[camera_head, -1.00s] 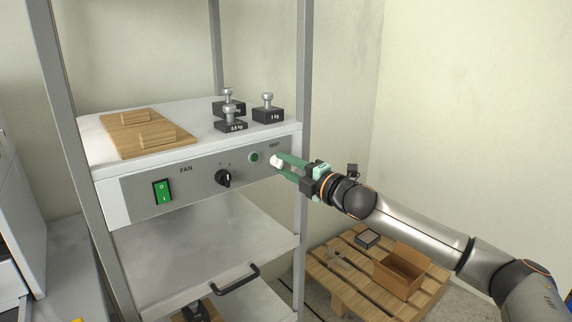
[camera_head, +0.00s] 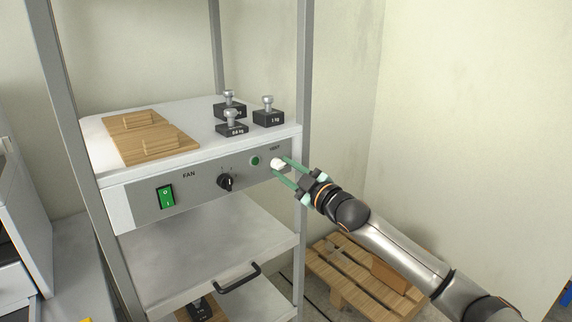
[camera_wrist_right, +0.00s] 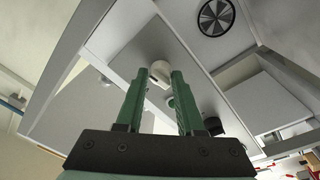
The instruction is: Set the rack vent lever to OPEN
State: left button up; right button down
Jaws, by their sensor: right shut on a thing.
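The vent lever (camera_head: 277,162) has a white knob and sits at the right end of the grey control panel (camera_head: 210,195), under the VENT label. My right gripper (camera_head: 281,165) reaches it from the right, with its green fingers on either side of the knob and shut on it. In the right wrist view the pale knob (camera_wrist_right: 160,72) shows between the two fingertips (camera_wrist_right: 159,78). The lever's exact angle and its position marks are too small or hidden to read. My left gripper is not in view.
A green button (camera_head: 255,161), a black FAN knob (camera_head: 226,182) and a green rocker switch (camera_head: 165,196) share the panel. Several weights (camera_head: 268,113) and a wooden board (camera_head: 150,140) lie on the shelf above. A rack post (camera_head: 304,90) stands close beside my gripper. A pallet (camera_head: 340,290) lies below.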

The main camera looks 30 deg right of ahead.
jog(key=shift+a+f+m+p, duration=0.15)
jog(key=shift+m+p, duration=0.3)
jog(key=shift+m, duration=0.55)
jog(key=c, duration=0.6)
grip_release()
jog(key=shift+o, duration=0.2)
jog(key=s+d+f+b, duration=0.1)
jog(key=s, duration=1.1)
jog(key=shift+s+b, duration=0.25)
jog(key=shift+b, duration=0.1)
jog(key=shift+f, duration=0.1)
